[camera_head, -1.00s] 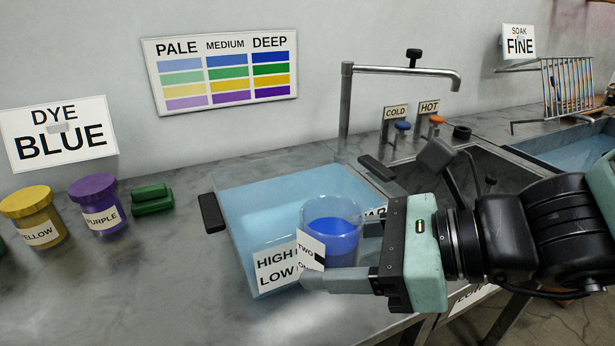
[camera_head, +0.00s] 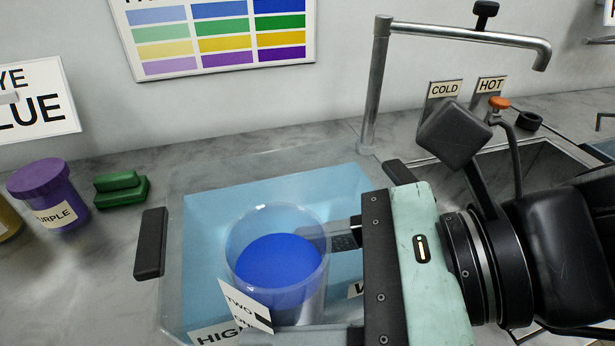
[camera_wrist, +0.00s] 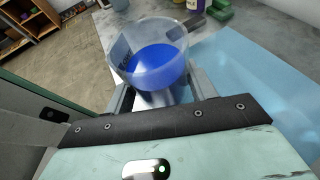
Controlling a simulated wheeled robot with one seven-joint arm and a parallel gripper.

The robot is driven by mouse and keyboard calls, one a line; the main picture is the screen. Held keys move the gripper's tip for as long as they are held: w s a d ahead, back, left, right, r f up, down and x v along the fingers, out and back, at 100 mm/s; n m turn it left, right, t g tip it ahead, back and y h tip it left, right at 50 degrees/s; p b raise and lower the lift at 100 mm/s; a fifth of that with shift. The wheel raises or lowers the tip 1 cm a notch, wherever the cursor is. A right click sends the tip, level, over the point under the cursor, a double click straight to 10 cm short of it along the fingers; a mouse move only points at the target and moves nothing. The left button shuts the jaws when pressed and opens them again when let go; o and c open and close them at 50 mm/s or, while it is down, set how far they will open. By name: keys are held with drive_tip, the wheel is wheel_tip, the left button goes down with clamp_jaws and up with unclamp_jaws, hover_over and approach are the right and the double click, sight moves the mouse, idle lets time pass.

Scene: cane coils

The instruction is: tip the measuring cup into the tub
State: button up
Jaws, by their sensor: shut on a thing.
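The measuring cup (camera_head: 277,300) is clear and holds bright blue liquid, with a small white tag on its front. My gripper (camera_head: 322,285) is shut on it from the right, one finger on the far side and one on the near side. The cup looks about upright, and the liquid stays inside. It appears above the tub (camera_head: 172,262), a clear tub of pale blue water with dark handles; the height of the gap is hard to tell. In the wrist view the cup (camera_wrist: 152,62) sits between the fingers, with the tub's water to the right.
A purple jar (camera_head: 50,197) and green blocks (camera_head: 121,190) stand left of the tub. The tap (camera_head: 375,90) rises behind it, beside the HOT (camera_head: 491,86) and COLD (camera_head: 444,90) signs. A metal sink (camera_head: 530,165) lies to the right. The counter in front of the jars is clear.

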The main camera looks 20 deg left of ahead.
sight(297, 234)
drive_tip(key=shift+w, duration=0.1)
idle(0.3)
drive_tip(key=r+p, duration=0.1)
drive_tip(key=p, duration=0.2)
drive_tip(key=shift+w+a+m+g, duration=0.1)
drive_tip(key=shift+w+m+g, duration=0.25)
drive_tip(key=shift+m+g, duration=0.05)
drive_tip(key=p, duration=0.2)
drive_tip(key=w+r+m+g+h+p, duration=0.1)
drive_tip(key=p, duration=0.2)
drive_tip(key=shift+a+m, duration=0.25)
drive_tip(key=shift+m, duration=0.05)
drive_tip(key=shift+w+f+p, duration=0.1)
drive_tip(key=shift+w+p, duration=0.05)
drive_tip(key=shift+p, duration=0.4)
drive_tip(key=shift+w+a+f+m, duration=0.1)
drive_tip(key=shift+f+m, duration=0.2)
drive_tip(key=shift+f, duration=0.05)
drive_tip(key=shift+w+a+f+m+g+p, duration=0.25)
drive_tip(key=shift+w+m+g+p, duration=0.2)
drive_tip(key=shift+p, duration=0.4)
drive_tip(key=shift+w+a+f+m+g+p, duration=0.1)
drive_tip(key=shift+w+f+m+g+p, duration=0.25)
drive_tip(key=shift+p, duration=0.5)
drive_tip(key=shift+w+a+r+m+g+h+p, duration=0.1)
drive_tip(key=shift+r+m+g+h+p, duration=0.5)
drive_tip(key=shift+p, duration=0.75)
drive_tip(key=shift+f+m+g+p, duration=0.3)
drive_tip(key=shift+f+m, duration=0.15)
drive_tip(key=shift+m, duration=0.15)
